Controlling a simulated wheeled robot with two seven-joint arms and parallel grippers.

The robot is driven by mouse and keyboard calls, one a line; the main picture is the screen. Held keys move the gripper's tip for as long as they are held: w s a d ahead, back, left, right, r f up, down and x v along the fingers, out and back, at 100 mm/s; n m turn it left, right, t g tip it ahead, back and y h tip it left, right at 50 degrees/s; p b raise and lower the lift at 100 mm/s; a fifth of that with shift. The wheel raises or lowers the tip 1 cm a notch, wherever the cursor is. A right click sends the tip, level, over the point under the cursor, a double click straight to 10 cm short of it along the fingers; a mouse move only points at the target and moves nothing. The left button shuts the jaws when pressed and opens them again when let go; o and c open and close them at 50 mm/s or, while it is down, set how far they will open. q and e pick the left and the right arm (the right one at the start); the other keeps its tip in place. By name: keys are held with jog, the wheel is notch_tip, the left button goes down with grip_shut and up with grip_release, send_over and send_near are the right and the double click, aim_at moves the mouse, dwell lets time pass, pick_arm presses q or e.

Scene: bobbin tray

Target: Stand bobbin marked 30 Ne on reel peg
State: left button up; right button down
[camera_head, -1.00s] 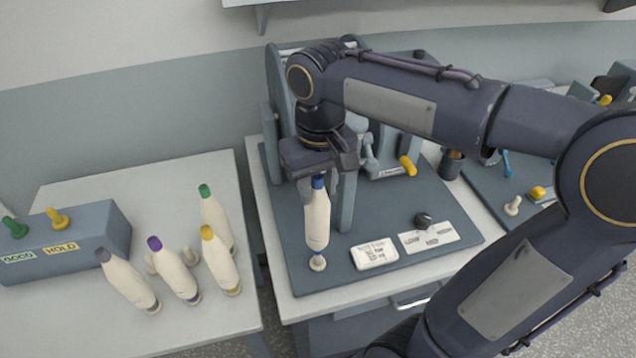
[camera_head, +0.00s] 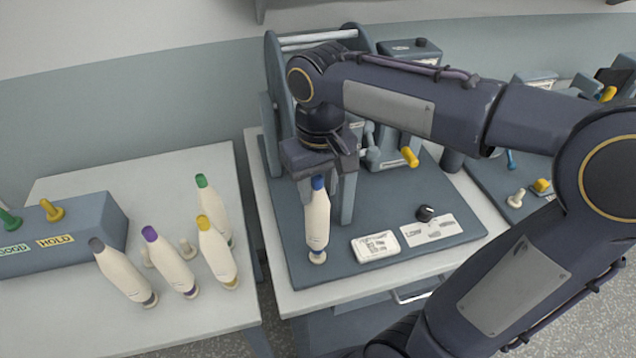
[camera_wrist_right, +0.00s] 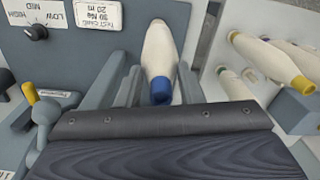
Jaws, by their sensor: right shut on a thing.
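A cream bobbin with a blue tip (camera_head: 317,222) stands about upright at the front left of the reel's base board. Its lower end is at the pale reel peg (camera_head: 317,258), and only the peg's round foot shows below it. No count mark is readable on the bobbin. My right gripper (camera_head: 318,180) is shut on the blue top, coming from above. My left gripper is not in view.
Bobbins with grey (camera_head: 123,272), purple (camera_head: 170,262), green (camera_head: 213,208) and yellow (camera_head: 217,252) tips stand tilted on the left table. A GOOD/HOLD box (camera_head: 70,235) is beside them. A test card (camera_wrist_right: 98,14) reads 30 Ne, 20 m. The reel frame (camera_head: 275,110) rises behind my gripper.

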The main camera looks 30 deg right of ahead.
jog(key=shift+f+b, duration=0.85)
jog(key=shift+f, duration=0.35)
jog(key=c, duration=0.9)
grip_release()
jog(key=shift+r, duration=0.1)
jog(key=shift+r, duration=0.1)
notch_tip(320, 180, up, 8)
jog(key=shift+d+f, duration=0.1)
jog(key=shift+f, duration=0.1)
